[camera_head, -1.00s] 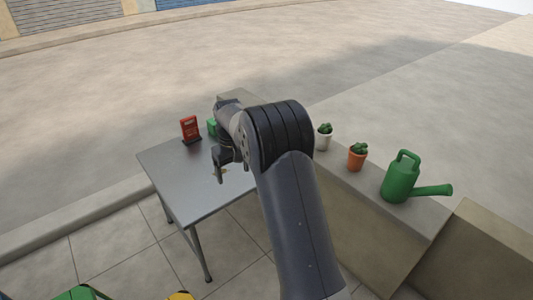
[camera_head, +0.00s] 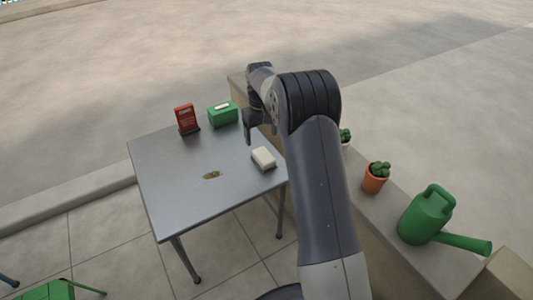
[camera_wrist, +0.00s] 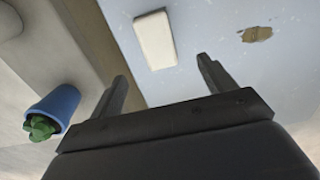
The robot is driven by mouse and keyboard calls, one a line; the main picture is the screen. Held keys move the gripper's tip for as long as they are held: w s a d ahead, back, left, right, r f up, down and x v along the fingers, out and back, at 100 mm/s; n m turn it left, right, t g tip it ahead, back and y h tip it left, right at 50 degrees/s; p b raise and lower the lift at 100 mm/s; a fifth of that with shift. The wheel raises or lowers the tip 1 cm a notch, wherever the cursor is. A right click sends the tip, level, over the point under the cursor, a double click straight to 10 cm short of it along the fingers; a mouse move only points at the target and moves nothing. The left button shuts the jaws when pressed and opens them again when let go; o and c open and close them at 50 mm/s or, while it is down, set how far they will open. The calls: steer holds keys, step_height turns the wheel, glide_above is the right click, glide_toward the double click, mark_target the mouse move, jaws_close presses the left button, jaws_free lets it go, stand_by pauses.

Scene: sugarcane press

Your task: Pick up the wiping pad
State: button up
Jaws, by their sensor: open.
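The wiping pad (camera_head: 263,158) is a small white block lying on the grey metal table (camera_head: 160,155), near its right edge. It also shows in the wrist view (camera_wrist: 155,40), beyond my fingertips and slightly left of the middle between them. My gripper (camera_head: 250,137) is above the table's right side, up and to the left of the pad in the head view. In the wrist view its two fingers (camera_wrist: 163,72) stand apart with nothing between them. A brown stain (camera_head: 211,175) lies on the tabletop left of the pad, and it shows in the wrist view (camera_wrist: 257,34).
A red sign (camera_head: 186,118) and a green box (camera_head: 223,114) stand at the table's far edge. A low wall along the right carries an orange-potted plant (camera_head: 376,177) and a green watering can (camera_head: 427,215). A blue-potted plant (camera_wrist: 52,108) shows in the wrist view. The table's left half is clear.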

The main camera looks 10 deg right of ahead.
mark_target(264, 155)
step_height(264, 155, down, 5)
steer(key=shift+s+r+b, duration=0.1)
steer(key=shift+b, duration=0.65)
steer(key=f+b, duration=0.1)
steer(key=f, duration=0.2)
steer(key=f+b, duration=0.1)
steer(key=f, duration=0.1)
steer(key=shift+s+d+f+b, duration=0.1)
steer(key=shift+s+d+b, duration=0.1)
steer(key=shift+d+b, duration=0.1)
steer(key=c, duration=1.1)
